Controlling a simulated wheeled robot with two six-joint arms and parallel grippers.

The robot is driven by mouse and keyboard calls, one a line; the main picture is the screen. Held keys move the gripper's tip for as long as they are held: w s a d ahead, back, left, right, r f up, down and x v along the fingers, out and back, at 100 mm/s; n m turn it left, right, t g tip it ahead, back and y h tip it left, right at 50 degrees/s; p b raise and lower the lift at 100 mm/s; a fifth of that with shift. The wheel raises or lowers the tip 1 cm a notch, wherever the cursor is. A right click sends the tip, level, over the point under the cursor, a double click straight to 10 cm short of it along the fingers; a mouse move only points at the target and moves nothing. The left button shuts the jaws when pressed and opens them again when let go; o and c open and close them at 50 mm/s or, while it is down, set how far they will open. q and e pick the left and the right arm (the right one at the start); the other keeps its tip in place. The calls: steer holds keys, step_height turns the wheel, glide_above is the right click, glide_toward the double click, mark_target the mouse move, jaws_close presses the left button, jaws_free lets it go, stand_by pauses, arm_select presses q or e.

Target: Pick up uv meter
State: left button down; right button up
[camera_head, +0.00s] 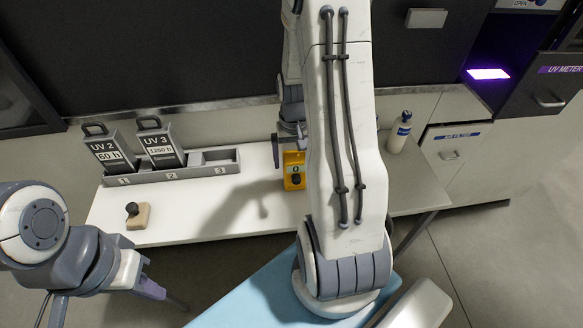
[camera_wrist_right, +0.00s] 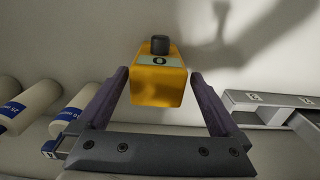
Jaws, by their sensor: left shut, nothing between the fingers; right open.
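The yellow uv meter (camera_head: 294,170) stands on the white table, with a black knob and a small display. In the right wrist view the uv meter (camera_wrist_right: 158,88) sits between the two finger ends of my right gripper (camera_wrist_right: 160,76). The fingers are open, with a small gap visible on each side of the meter. In the head view my right gripper (camera_head: 291,138) is at the meter's far top side, partly hidden by my right arm. My left gripper (camera_head: 150,287) is shut and empty at the lower left, away from the meter.
A grey rack (camera_head: 172,174) with numbered slots holds UV 2 and UV 3 cartridges left of the meter. A stamp-like block (camera_head: 136,215) lies at the table's left. A white bottle (camera_head: 400,132) stands right.

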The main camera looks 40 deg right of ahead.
mark_target(294, 173)
steer(key=shift+f, duration=0.85)
steer(key=shift+d+f+p, duration=0.1)
steer(key=shift+f+p, duration=0.25)
steer(key=shift+f, duration=0.25)
steer(key=shift+w+d+f+p, duration=0.15)
steer(key=shift+f+p, duration=0.35)
steer(key=shift+f, duration=1.6)
steer(key=c, duration=1.5)
steer(key=shift+r, duration=0.15)
